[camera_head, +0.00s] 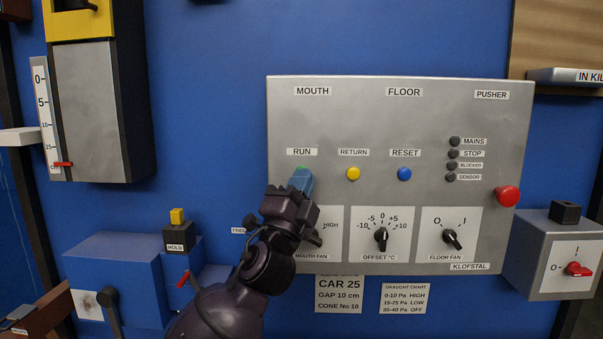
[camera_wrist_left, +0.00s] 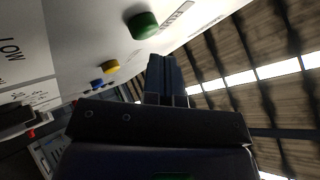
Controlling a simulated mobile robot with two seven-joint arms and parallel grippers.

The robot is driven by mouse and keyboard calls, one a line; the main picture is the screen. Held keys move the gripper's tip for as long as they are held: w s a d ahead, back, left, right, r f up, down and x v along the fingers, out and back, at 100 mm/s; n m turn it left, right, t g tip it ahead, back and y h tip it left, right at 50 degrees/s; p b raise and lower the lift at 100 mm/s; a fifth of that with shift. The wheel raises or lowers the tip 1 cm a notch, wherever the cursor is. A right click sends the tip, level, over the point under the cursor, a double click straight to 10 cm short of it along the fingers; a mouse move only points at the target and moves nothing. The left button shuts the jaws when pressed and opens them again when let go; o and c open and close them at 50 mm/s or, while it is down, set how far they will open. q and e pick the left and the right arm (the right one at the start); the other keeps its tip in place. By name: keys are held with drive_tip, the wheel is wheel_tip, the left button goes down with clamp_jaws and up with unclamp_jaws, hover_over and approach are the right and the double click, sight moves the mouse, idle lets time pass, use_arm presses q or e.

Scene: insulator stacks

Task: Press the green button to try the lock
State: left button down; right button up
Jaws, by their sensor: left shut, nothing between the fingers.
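The green button (camera_wrist_left: 142,25) sticks out from the grey panel in the left wrist view, under the edge with a printed label. In the head view only a sliver of the green button (camera_head: 301,168) shows below the RUN label; the fingers cover the rest. My left gripper (camera_head: 301,181) is shut and empty, with its bluish fingertips in front of the button. In the left wrist view the shut fingertips (camera_wrist_left: 163,62) appear beside the button, with a visible gap in the picture. My right gripper is not in view.
The grey control panel (camera_head: 375,120) also has a yellow button (camera_head: 353,174), a blue button (camera_head: 404,174), a red mushroom knob (camera_head: 507,196), dark lamps and rotary knobs. A blue box with a HOLD switch (camera_head: 177,233) stands left of my arm. A red-handled switch box (camera_head: 549,250) is at right.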

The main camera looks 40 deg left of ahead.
use_arm(q)
drive_tip(key=shift+s, duration=0.1)
drive_tip(key=s+d, duration=0.1)
drive_tip(key=s+p, duration=0.1)
drive_tip(key=s+d, duration=0.1)
drive_tip(key=s, duration=0.1)
drive_tip(key=shift+d, duration=0.3)
idle(0.4)
idle(0.5)
